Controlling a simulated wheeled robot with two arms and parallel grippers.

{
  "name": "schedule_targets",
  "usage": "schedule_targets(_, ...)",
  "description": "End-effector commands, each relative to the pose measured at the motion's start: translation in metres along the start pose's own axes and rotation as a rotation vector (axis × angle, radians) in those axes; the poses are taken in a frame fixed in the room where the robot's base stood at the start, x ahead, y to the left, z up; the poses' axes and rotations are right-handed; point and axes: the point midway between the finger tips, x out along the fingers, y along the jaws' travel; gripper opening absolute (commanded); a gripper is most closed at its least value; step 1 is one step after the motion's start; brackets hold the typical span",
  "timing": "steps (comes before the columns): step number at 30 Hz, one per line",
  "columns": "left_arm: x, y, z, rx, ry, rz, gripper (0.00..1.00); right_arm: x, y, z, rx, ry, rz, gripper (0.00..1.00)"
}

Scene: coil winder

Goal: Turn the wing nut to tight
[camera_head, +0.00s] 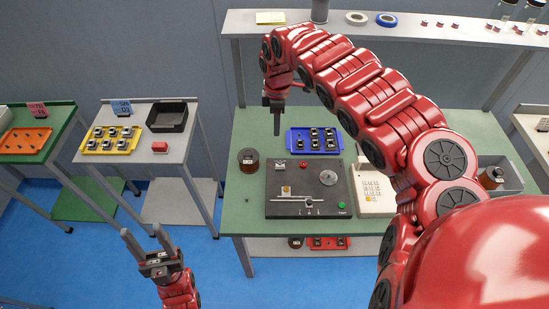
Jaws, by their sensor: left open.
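The coil winder (308,207) is a dark flat unit on the green table, with a thin rod, a grey disc (328,178), a small tan block (286,190), a red button and a green button. I cannot make out the wing nut at this size. My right gripper (272,136) points down above the table's back left part, behind the winder and apart from it. Its fingers overlap, so its opening is unclear. My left gripper (141,231) is open and empty, over the floor left of the table.
A copper wire spool (248,160) stands left of the winder. A blue tray (314,149) with several dark parts lies behind it, a beige keypad unit (376,196) at its right. A shelf (420,30) runs above the back. Two side tables stand left.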

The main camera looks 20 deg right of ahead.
Motion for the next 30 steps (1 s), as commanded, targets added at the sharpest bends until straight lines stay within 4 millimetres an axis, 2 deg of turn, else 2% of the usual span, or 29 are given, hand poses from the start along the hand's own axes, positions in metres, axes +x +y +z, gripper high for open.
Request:
schedule_targets(4, -0.001, 0.0, 0.0, 0.0, 0.0, 0.0, 0.55, 0.009, -0.003, 0.003, -0.002, -0.011, -0.013, 0.34)
schedule_targets(8, -0.002, 0.0, 0.0, 0.0, 0.0, 0.0, 0.55, 0.025, -0.004, 0.002, -0.001, -0.008, -0.012, 0.34)
schedule_targets(12, -0.007, 0.0, 0.001, 0.0, 0.0, 0.0, 0.55, 0.06, -0.005, 0.0, -0.003, -0.006, -0.014, 0.34)
schedule_targets(18, 0.006, 0.0, -0.001, 0.0, 0.0, 0.0, 0.55, 0.09, -0.005, 0.002, -0.002, -0.004, -0.013, 0.34)
schedule_targets(30, 0.018, -0.001, -0.003, 0.0, 0.0, 0.0, 0.55, 0.148, -0.004, 0.001, -0.002, -0.004, -0.009, 0.34)
